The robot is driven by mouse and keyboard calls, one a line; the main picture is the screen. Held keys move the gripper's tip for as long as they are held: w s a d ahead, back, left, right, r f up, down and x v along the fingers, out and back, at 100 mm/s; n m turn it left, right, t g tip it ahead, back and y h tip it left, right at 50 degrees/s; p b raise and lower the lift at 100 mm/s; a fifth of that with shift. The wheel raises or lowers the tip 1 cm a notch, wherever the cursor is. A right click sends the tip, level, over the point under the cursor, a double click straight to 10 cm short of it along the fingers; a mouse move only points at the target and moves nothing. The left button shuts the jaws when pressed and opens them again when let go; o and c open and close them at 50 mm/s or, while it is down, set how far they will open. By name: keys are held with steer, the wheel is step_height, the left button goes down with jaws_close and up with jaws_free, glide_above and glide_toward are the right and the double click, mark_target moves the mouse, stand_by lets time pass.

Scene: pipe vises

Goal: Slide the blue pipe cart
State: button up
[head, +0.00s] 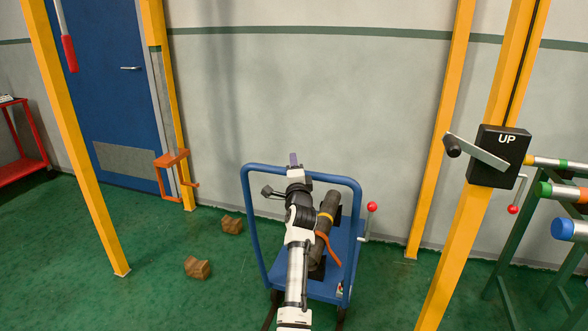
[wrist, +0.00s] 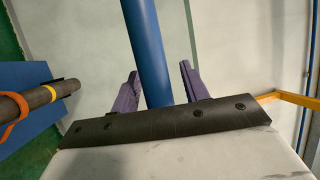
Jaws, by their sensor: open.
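The blue pipe cart (head: 350,240) stands on the green floor near the back wall, with a tall blue handle frame. A dark pipe (head: 325,222) with a yellow band and an orange strap lies on it; this pipe also shows in the wrist view (wrist: 42,97). My gripper (head: 294,160) is at the top bar of the handle. In the wrist view my gripper's purple fingers (wrist: 160,72) are open, with the blue handle bar (wrist: 142,35) running between them. A gap shows on each side of the bar. My arm hides part of the cart.
Two brown blocks (head: 232,225) (head: 197,267) lie on the floor left of the cart. A red-knobbed lever (head: 370,222) is beside its right side. Yellow posts (head: 440,130) stand on both sides. A pipe rack (head: 510,262) is at right. Floor at left is mostly clear.

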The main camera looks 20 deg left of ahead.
steer(key=b+v, duration=0.1)
steer(key=v, duration=1.3)
steer(key=shift+a, duration=0.1)
